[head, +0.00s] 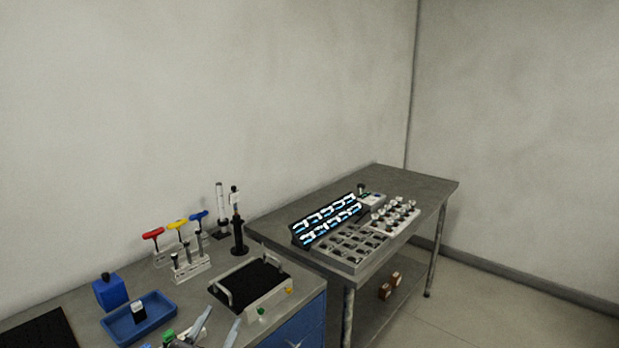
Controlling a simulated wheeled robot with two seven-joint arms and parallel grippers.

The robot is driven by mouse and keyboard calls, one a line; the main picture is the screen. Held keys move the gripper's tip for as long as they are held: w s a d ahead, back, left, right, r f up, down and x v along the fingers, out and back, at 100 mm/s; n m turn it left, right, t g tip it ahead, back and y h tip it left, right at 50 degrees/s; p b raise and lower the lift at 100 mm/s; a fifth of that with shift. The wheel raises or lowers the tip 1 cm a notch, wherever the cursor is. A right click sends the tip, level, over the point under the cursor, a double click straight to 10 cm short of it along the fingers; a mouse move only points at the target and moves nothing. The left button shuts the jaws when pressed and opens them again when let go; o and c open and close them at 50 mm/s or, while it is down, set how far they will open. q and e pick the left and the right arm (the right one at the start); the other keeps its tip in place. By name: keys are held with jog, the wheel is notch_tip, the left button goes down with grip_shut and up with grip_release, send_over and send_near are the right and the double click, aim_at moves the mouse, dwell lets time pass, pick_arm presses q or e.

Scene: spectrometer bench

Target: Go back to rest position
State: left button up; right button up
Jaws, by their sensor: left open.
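My left gripper (217,328) shows at the bottom edge of the head view, low and left of centre. Its two pale grey fingers stand apart, with nothing visible between them. It appears in front of the blue tray and the black-topped device; I cannot tell its height above the bench. Most of my left arm is cut off by the frame. My right gripper is not in view.
A blue tray (161,307) holds a small dark-and-white piece. Near it are a blue bottle (111,291), T-handled tools (177,226) in a stand, and a black-topped device (277,297). The right-hand table (425,186) carries vial racks. Floor at right is clear.

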pick_arm(q)
jog(key=s+a+f+n+g+y, duration=0.3)
jog(key=s+f+g, duration=0.15)
jog(key=f, duration=0.35)
jog(key=s+a+f+n+g+y, duration=0.25)
jog(key=s+f, duration=0.25)
jog(key=f, duration=0.3)
jog(key=s+f+g, duration=0.5)
jog(key=s, duration=0.4)
jog(key=s+f+g, duration=0.4)
jog(key=s, duration=0.5)
notch_tip(320, 180, down, 31)
jog(key=g, duration=0.2)
jog(key=s+a+f, duration=0.2)
jog(key=s+f, duration=0.8)
jog(key=s+a+f+g, duration=0.1)
jog(key=s+a+f, duration=0.1)
jog(key=s+f, duration=0.7)
jog(key=shift+s+f+m, duration=0.35)
jog(key=shift+s+f, duration=0.05)
